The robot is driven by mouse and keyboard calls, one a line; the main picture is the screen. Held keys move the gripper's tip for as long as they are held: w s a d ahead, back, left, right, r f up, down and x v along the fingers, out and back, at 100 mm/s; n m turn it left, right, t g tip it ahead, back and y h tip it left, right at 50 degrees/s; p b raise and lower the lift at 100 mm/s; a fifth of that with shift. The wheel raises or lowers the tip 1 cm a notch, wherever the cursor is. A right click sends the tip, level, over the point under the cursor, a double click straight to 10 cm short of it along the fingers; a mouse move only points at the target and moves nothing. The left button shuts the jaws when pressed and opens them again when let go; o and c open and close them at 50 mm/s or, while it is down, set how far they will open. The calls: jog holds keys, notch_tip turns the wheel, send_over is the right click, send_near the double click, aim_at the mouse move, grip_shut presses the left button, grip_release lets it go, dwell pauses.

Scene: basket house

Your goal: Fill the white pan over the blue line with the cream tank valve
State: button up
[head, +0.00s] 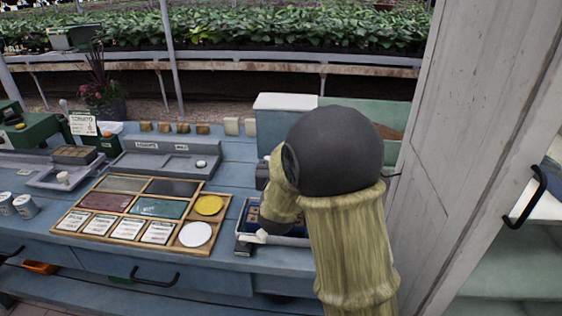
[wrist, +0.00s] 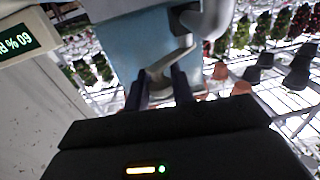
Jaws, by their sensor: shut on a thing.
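In the wrist view, my gripper (wrist: 163,82) has its two dark fingers on either side of a pale grey-beige bent handle (wrist: 178,57), shut on it. The handle is in front of a light blue surface (wrist: 130,50); I take it for the tank valve, but the view is tilted and close. In the head view my arm covers the gripper and most of that spot. A pale-lidded box (head: 285,102), possibly the tank, stands behind my arm. The white pan, its blue line and any fill level cannot be made out.
A wooden sorting board (head: 112,208) with coloured panels, a yellow disc (head: 209,205) and a white disc (head: 195,234) lies left of my arm. A grey scale-like tray (head: 160,160) is behind it. A white door panel (head: 474,130) stands close on the right.

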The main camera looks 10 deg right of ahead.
dwell(0.3)
jog(key=o, duration=0.9)
jog(key=shift+o, duration=0.2)
notch_tip(320, 180, up, 10)
jog(key=shift+p, duration=1.05)
